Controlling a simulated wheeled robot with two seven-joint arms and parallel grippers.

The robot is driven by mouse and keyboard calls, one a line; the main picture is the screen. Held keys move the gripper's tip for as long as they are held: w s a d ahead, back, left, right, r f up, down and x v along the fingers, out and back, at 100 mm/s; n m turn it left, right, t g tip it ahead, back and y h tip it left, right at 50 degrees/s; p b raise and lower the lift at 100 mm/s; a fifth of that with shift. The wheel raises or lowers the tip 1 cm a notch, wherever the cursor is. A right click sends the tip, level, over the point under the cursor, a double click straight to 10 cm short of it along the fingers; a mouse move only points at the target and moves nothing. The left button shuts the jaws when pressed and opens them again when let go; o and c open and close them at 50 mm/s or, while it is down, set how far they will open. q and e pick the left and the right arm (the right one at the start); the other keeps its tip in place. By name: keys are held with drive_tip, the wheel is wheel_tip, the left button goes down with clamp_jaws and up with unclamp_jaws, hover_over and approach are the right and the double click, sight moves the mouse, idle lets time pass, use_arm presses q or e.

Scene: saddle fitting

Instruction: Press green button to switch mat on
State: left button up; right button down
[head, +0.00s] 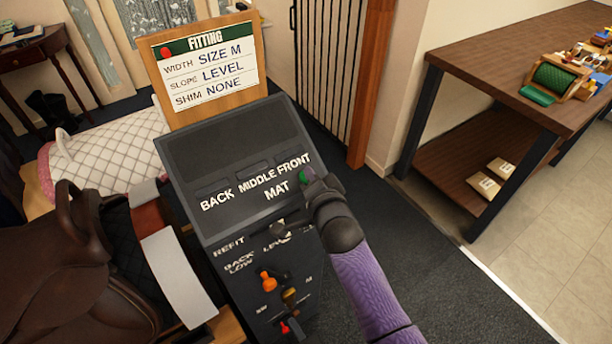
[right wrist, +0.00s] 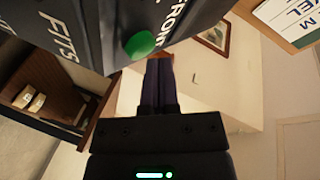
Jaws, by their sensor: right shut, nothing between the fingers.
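The green button (head: 306,174) is on the right edge of the dark console's sloped face, beside the word MAT. It also shows large in the right wrist view (right wrist: 139,45). My right gripper (head: 312,182) is shut and empty, with its tips close to the button. In the right wrist view its closed fingers (right wrist: 159,75) end just below and right of the button. I cannot tell whether they touch it. The console's display panel (head: 235,140) above the labels BACK, MIDDLE and FRONT is dark. My left gripper is not in view.
A fitting card (head: 208,70) on a wooden board stands behind the console. A brown saddle (head: 75,260) is at the left. Orange and red knobs (head: 268,281) sit on the console's lower front. A wooden table (head: 480,60) stands at the right, with open floor between.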

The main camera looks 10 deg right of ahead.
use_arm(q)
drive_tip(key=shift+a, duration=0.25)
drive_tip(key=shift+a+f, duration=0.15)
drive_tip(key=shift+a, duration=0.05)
use_arm(e)
drive_tip(key=shift+w, duration=0.1)
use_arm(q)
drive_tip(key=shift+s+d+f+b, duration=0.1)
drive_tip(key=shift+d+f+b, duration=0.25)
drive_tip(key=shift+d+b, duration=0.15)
use_arm(e)
drive_tip(key=shift+w+a+f, duration=0.1)
drive_tip(key=shift+w+f, duration=0.05)
drive_tip(key=shift+f, duration=0.25)
use_arm(q)
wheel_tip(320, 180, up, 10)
drive_tip(key=p, duration=1)
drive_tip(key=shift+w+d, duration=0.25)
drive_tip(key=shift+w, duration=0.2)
use_arm(e)
drive_tip(key=s+d+r, duration=0.1)
drive_tip(key=s+r, duration=0.3)
drive_tip(key=r, duration=0.2)
drive_tip(key=shift+d+r, duration=0.25)
drive_tip(key=shift+r, duration=0.1)
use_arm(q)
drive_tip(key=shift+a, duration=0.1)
